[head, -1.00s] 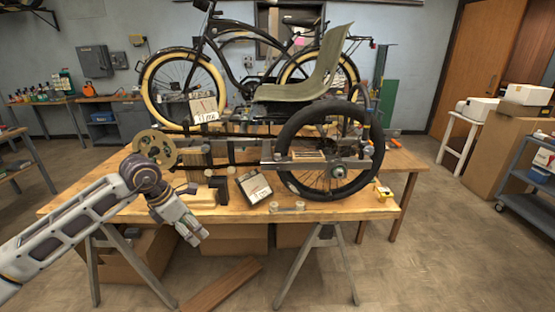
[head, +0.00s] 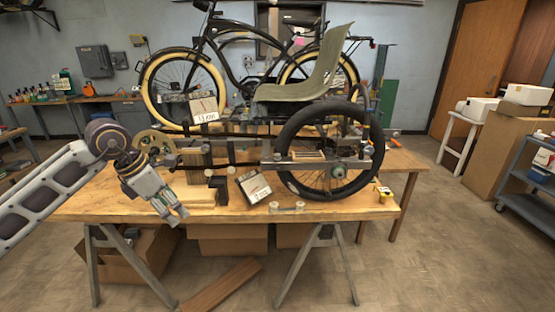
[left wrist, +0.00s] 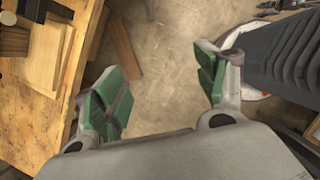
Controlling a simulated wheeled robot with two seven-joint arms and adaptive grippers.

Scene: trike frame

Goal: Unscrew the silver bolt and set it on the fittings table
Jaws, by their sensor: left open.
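The trike frame lies on the wooden workbench (head: 130,206), with its black-tyred wheel (head: 292,178) at the right. Silver fittings show on the frame, among them one at the wheel hub (head: 338,172) and a round one on the bar end (head: 368,150). I cannot tell which one is the silver bolt. My left gripper (head: 177,215) is open and empty at the bench's front left edge, pointing down. In the left wrist view, its green-padded fingers (left wrist: 160,88) are spread above the floor beside the bench. My right gripper is out of view. I cannot single out the fittings table.
Wooden blocks (head: 196,190), a boxed card (head: 253,187) and a yellow item (head: 384,193) sit on the bench. A bicycle (head: 222,45) stands behind. A white table (head: 460,140) and blue cart (head: 525,185) are at the right. A plank (head: 222,285) lies on the floor.

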